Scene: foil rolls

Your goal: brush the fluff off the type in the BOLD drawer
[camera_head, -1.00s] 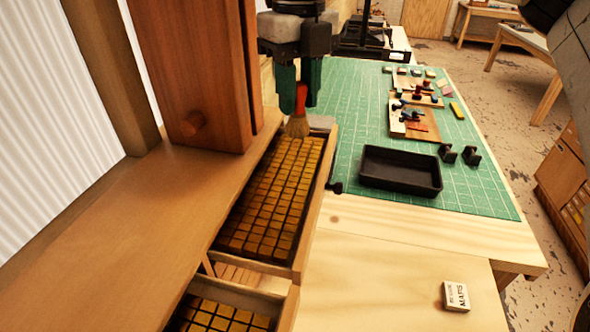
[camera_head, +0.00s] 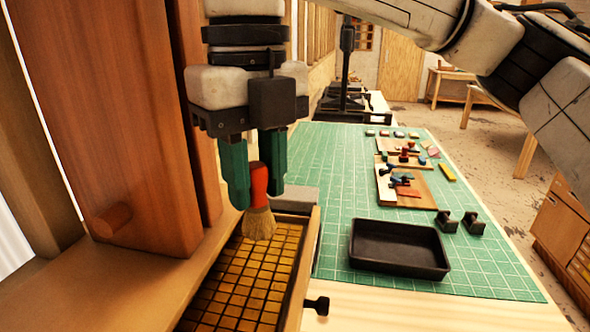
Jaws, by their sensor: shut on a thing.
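My gripper (camera_head: 255,180) is shut on a brush with a red handle (camera_head: 258,182) and pale bristles (camera_head: 258,223). The brush points down, with its bristles over the far end of an open drawer (camera_head: 303,262). I cannot tell for sure whether the bristles touch the type. The drawer holds rows of brass-coloured square type (camera_head: 245,282). No label reading BOLD is legible, and I can make out no fluff on the type. The drawer's near end is outside the picture.
A dark knob (camera_head: 317,305) juts out on the drawer's right. A black tray (camera_head: 398,248) and several stamps and blocks lie on a green cutting mat (camera_head: 335,190).

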